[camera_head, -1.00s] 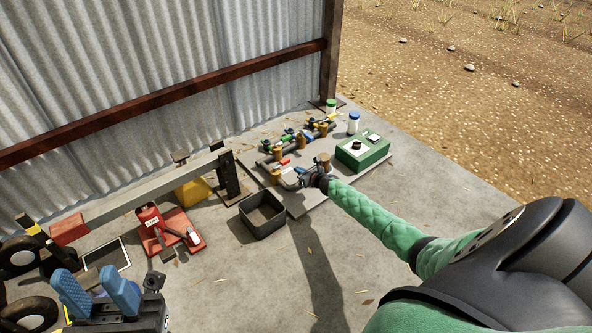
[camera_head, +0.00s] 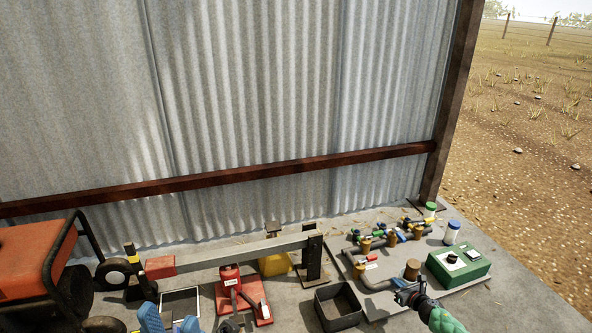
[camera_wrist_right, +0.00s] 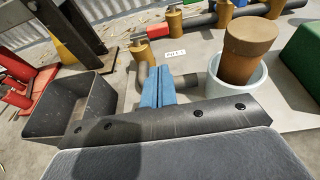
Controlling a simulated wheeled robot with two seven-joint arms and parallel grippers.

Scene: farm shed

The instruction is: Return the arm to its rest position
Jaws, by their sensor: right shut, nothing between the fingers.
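My right gripper (camera_head: 402,291) is over the pipe board (camera_head: 457,297) at the lower right of the head view, with its green-sleeved arm coming in from below. In the right wrist view its blue fingers (camera_wrist_right: 158,88) are pressed together with nothing between them. They are near the grey pipe and a brass fitting (camera_wrist_right: 152,27). A brown cylinder (camera_wrist_right: 248,45) in a pale cup stands to the right of the fingers. My left gripper (camera_head: 169,321) is at the bottom edge of the head view. Its blue fingers are apart and empty; its lower part is cut off.
A black open bin (camera_head: 338,307) stands left of the right gripper. A red tool base (camera_head: 257,306) and grey beam (camera_head: 235,251) lie left. Corrugated wall (camera_head: 270,90) closes the back.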

